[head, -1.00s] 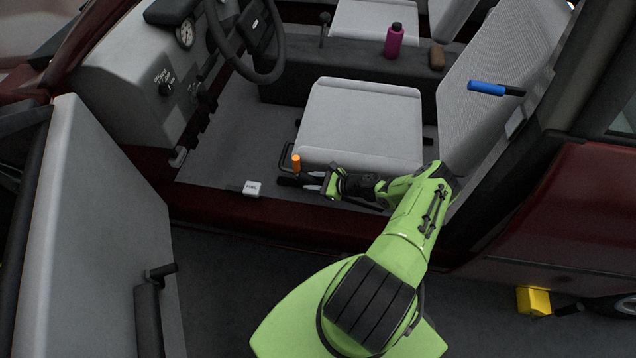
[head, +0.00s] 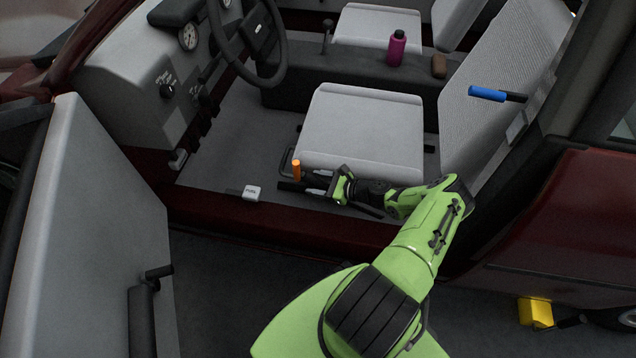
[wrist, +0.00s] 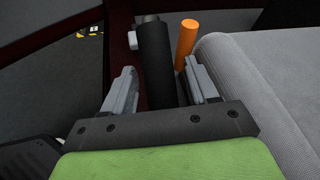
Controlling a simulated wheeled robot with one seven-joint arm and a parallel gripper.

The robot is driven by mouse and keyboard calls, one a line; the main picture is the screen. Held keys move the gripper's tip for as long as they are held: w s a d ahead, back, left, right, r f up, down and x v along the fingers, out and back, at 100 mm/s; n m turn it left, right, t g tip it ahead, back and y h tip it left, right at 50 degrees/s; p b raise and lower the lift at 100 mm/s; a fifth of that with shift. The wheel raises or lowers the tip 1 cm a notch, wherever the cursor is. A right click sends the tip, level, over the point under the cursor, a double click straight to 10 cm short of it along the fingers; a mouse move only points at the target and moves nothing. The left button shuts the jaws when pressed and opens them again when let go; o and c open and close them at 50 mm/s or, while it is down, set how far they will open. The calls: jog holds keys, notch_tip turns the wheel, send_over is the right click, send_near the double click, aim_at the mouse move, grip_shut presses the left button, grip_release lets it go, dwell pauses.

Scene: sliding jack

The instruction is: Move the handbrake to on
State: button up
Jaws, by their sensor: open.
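The handbrake, a black cylindrical lever (wrist: 155,62), lies between the spread fingers of my gripper (wrist: 161,84) in the wrist view. Gaps show on both sides, so the fingers do not clamp it. In the head view the lever (head: 288,186) is a short dark bar low beside the front seat, just left of my gripper (head: 318,184). A white label block (head: 252,193) sits near its end, its lettering too small to read. My gripper is open. The lever's rear part is hidden by my gripper.
An orange-topped lever (head: 297,170) stands close to the handbrake; in the wrist view it (wrist: 187,38) is just beyond the right finger. The grey seat (head: 362,130) borders the right side. The door sill (head: 290,222) runs along the front. The open door (head: 85,230) is at left.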

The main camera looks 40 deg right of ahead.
jog(key=p+v, duration=0.3)
jog(key=v, duration=1.2)
jog(key=shift+s+d, duration=0.2)
jog(key=shift+r, duration=0.15)
